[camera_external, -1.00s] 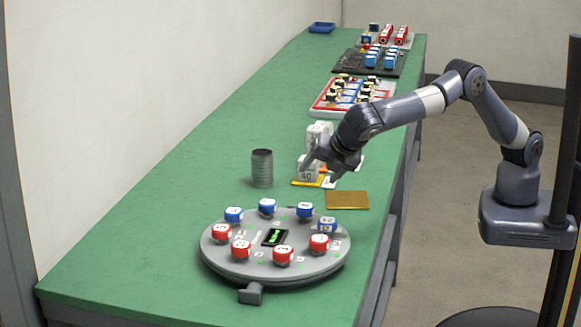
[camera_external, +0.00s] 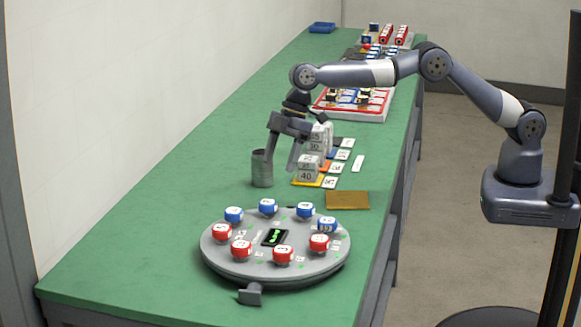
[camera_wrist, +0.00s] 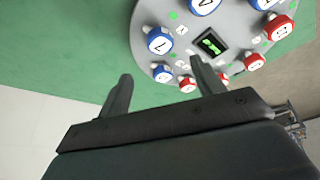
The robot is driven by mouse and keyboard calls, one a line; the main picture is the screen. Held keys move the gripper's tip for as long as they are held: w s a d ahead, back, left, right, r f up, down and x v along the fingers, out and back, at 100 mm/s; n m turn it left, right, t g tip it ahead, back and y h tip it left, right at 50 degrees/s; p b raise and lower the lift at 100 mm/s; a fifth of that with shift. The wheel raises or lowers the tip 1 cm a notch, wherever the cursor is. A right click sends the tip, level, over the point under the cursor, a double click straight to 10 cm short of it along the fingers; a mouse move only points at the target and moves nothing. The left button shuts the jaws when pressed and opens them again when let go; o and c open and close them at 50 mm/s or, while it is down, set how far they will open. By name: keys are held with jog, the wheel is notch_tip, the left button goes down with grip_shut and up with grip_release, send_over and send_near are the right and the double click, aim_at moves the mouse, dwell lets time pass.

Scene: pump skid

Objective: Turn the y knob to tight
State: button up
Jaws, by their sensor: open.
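A round grey turntable (camera_external: 222,265) stands at the near end of the green bench. Blue knobs (camera_external: 267,206) and red knobs (camera_external: 283,254) with white lettered caps ring a dark display (camera_external: 274,237) with green marks. I cannot tell which knob is y; the letters are too small or turned. In the wrist view a blue knob (camera_wrist: 160,41) and the display (camera_wrist: 211,43) lie beyond the fingers. My gripper (camera_external: 281,166) is open and empty, pointing down behind the turntable. Its fingers also show in the wrist view (camera_wrist: 162,70), apart from the knobs in the external view.
A grey ribbed cylinder (camera_external: 262,174) stands beside my left finger. Grey numbered blocks (camera_external: 307,172) on coloured plates are to its right. A brown plate (camera_external: 347,200) lies between them and the turntable. Trays of parts (camera_external: 355,106) sit farther back. Green bench left of the cylinder is clear.

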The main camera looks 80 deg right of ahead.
aim_at(268, 202)
jog(key=p+x, duration=0.2)
jog(key=x, duration=0.8)
jog(key=shift+a+f, duration=0.1)
jog(key=shift+f, duration=0.2)
jog(key=shift+c, duration=0.3)
jog(key=c, duration=0.9)
